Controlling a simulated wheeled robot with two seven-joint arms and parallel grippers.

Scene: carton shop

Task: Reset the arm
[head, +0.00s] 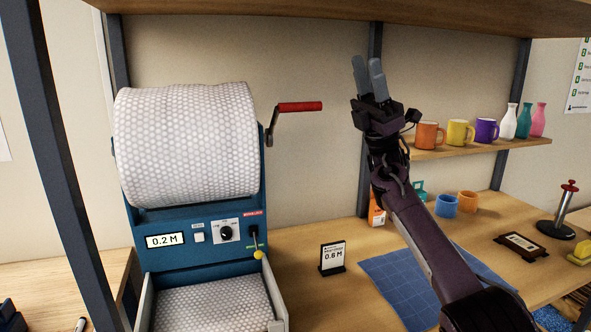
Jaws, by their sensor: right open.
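My right gripper (368,80) is raised in the middle right of the head view, with its grey fingers pointing up. It is open and nothing shows between its fingers. It is in front of the back wall, right of the red-handled crank (300,107) and apart from it. My right arm (430,235) comes up from the lower right over the table. My left gripper is not in view.
A blue dispenser (190,254) with a bubble-wrap roll (188,145) and a 0.2 M display stands left. Mugs and vases stand on the shelf (520,146) at right.

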